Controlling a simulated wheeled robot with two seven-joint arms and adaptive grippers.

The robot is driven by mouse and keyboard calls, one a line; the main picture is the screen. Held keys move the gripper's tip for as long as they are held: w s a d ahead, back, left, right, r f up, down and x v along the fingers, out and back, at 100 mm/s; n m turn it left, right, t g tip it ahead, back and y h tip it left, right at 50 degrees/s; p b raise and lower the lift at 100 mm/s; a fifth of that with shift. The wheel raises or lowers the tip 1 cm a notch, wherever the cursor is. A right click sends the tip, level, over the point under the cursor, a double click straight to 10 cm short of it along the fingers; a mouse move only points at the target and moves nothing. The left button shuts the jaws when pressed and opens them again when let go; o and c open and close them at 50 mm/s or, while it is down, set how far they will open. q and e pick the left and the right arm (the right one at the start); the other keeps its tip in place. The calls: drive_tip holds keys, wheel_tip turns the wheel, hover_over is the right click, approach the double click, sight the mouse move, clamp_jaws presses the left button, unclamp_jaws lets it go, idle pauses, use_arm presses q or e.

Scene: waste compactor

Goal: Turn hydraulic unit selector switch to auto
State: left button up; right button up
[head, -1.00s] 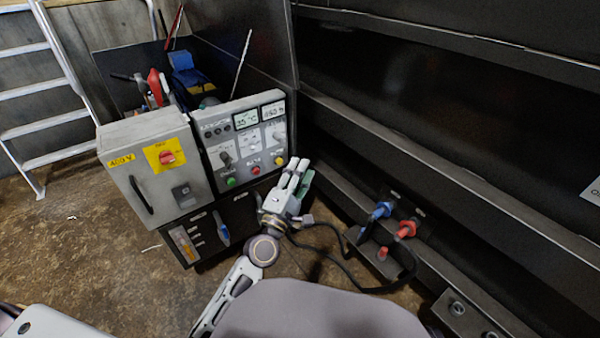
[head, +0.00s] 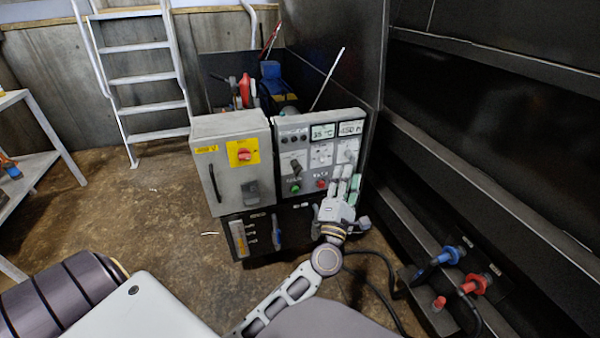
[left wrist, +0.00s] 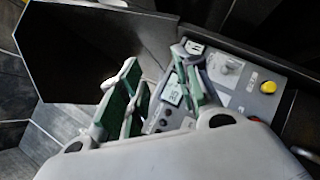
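The grey hydraulic control panel (head: 318,135) stands ahead. It has a dark selector switch (head: 296,167) at lower left and a lighter knob (head: 348,155) at upper right. Labels are too small to read. That view also shows a light knob (left wrist: 228,67) and the yellow button (left wrist: 268,87) to the right of the fingers. I cannot tell any touch. My right gripper is not in view.
A grey cabinet with a red switch on a yellow plate (head: 243,153) adjoins the panel on the left. Green (head: 295,189) and red (head: 321,184) buttons sit below. Blue (head: 448,255) and red (head: 474,284) hose couplings are at right. A ladder (head: 146,77) stands behind.

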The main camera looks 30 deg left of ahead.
use_arm(q)
drive_tip(key=a+f+n+g+y, duration=0.3)
drive_tip(key=a+n+g+y, duration=0.1)
drive_tip(key=a+n+y, duration=0.15)
drive_tip(key=n+g+y+b, duration=0.2)
drive_tip(key=n+g+y, duration=0.1)
drive_tip(key=n+g, duration=0.25)
approach(300, 172)
drive_tip(key=shift+s+d+r+g, duration=0.15)
drive_tip(key=shift+s+d+g, duration=0.15)
drive_tip(key=shift+d, duration=0.3)
drive_tip(key=shift+s+d+r+g, duration=0.15)
drive_tip(key=shift+s+d, duration=0.25)
drive_tip(key=shift+d, duration=0.25)
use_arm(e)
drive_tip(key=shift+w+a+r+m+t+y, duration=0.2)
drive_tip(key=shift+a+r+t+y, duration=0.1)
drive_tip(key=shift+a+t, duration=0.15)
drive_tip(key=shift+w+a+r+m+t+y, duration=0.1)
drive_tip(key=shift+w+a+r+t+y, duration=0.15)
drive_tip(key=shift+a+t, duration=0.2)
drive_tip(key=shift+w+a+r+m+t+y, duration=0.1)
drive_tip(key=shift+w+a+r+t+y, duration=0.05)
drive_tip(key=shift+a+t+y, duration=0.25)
use_arm(q)
drive_tip(key=shift+a, duration=0.1)
